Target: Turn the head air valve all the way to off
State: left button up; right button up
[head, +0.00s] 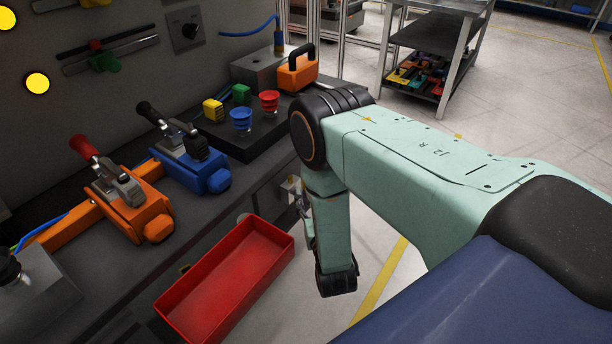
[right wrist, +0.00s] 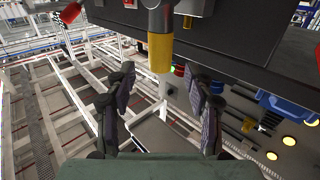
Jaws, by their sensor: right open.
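A valve with a grey metal body (right wrist: 158,18) and a yellow handle (right wrist: 160,53) shows at the top middle of the right wrist view. The handle lies in line with the body, pointing down in that picture. In the head view a small metal fitting (head: 292,187) on the bench front, beside my right arm, appears to be this valve; its handle is unclear there. My right gripper (right wrist: 160,95) is open and empty. Its fingers flank the handle's line, with the handle's end just beyond the tips; no contact is visible. In the head view my right arm mostly hides this gripper. My left gripper is not in view.
A red open bin (head: 228,285) sits by the bench front, left of my right arm. Orange (head: 130,210) and blue (head: 195,168) toggle clamps stand on the bench. A dark block holds coloured plugs (head: 240,118). A shelf cart (head: 430,60) stands behind. The floor at right is clear.

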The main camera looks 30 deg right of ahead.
jog(key=x, duration=0.7)
jog(key=shift+r+b, duration=0.3)
jog(key=shift+b, duration=0.15)
jog(key=shift+f, duration=0.15)
jog(key=c, duration=0.3)
jog(key=shift+s+a, duration=0.1)
jog(key=c, duration=0.3)
grip_shut()
